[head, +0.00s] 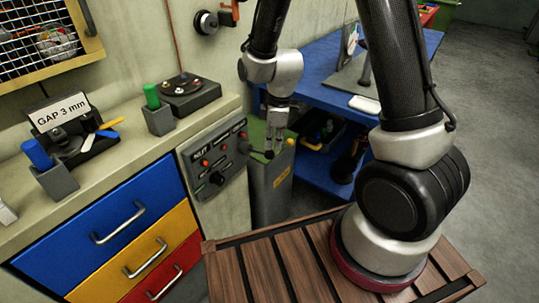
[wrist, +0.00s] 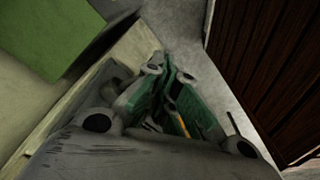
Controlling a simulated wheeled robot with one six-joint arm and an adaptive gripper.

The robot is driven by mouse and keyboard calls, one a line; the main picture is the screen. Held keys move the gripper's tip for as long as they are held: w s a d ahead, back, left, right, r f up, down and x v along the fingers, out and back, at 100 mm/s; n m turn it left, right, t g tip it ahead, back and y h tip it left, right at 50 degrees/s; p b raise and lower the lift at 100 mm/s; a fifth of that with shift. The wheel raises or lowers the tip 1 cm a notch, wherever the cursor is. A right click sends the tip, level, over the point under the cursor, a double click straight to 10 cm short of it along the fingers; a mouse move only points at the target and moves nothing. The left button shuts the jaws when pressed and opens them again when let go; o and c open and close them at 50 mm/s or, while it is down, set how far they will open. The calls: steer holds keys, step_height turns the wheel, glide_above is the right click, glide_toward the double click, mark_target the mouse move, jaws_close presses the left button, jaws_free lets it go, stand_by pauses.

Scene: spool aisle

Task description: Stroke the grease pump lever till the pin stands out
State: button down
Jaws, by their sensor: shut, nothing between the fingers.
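My gripper (head: 276,140) points down in the head view, fingers together and empty. It is in front of a grey cabinet (head: 271,190) with a green top and a yellow label. A black ball knob (head: 268,154), perhaps the lever's end, shows just below the fingertips; I cannot tell if they touch. The lever cannot be made out there.
A grey control panel (head: 215,158) with red buttons and a black dial is left of the cabinet. A counter (head: 140,150) with coloured drawers stands further left. A blue table (head: 316,75) is behind. A slatted wooden deck (head: 290,262) lies in front.

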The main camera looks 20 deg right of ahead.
steer(key=shift+a+f, duration=0.1)
steer(key=shift+f, duration=0.9)
steer(key=shift+f, duration=2.15)
steer(key=d, duration=0.2)
steer(key=s+r, duration=0.1)
steer(key=shift+d, duration=0.4)
steer(key=shift+w+r, duration=0.1)
step_height(320, 180, up, 12)
glide_above(273, 157)
steer(key=d, duration=0.4)
steer(key=shift+d, duration=0.1)
